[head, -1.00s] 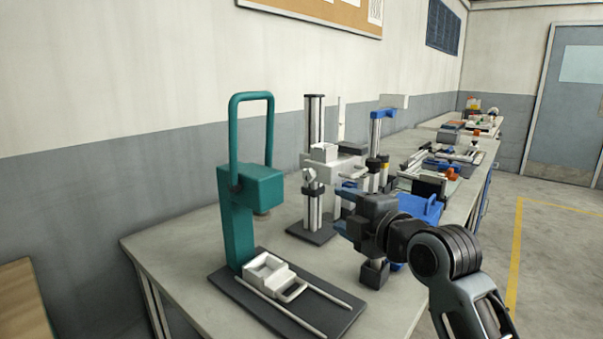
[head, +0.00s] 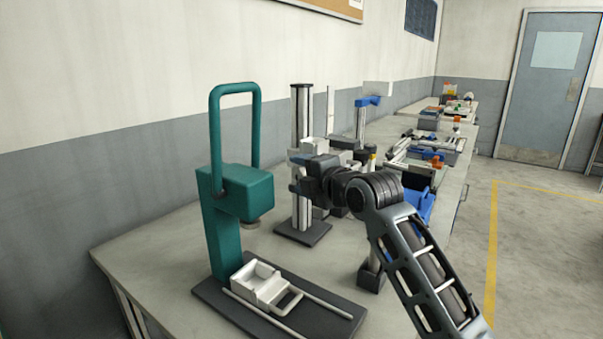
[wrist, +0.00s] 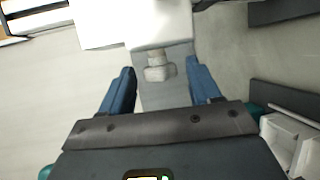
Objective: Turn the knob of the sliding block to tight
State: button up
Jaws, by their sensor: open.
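The sliding block is a pale block (head: 318,150) on an upright metal column (head: 301,110) with a dark foot. In the wrist view the white block (wrist: 160,20) is at the top, and its small pale grey knob (wrist: 157,72) sticks out below it. My gripper (wrist: 160,66) is open, with one blue finger on each side of the knob and visible gaps to both. I cannot tell how far the fingertips reach along the knob. In the head view my gripper (head: 300,168) is at the column just below the block and hides the knob.
A teal press (head: 238,190) with a tall handle stands at the left front. A white tray (head: 262,283) on rails lies at its foot. A blue-topped stand (head: 367,102) and a blue item (head: 420,208) are behind my arm. Bare table shows left of the press.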

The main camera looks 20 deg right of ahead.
jog(key=shift+w, duration=0.2)
jog(key=shift+f, duration=0.1)
jog(key=c, duration=1)
jog(key=shift+f+b, duration=0.1)
jog(key=shift+b, duration=0.2)
jog(key=shift+c, duration=0.2)
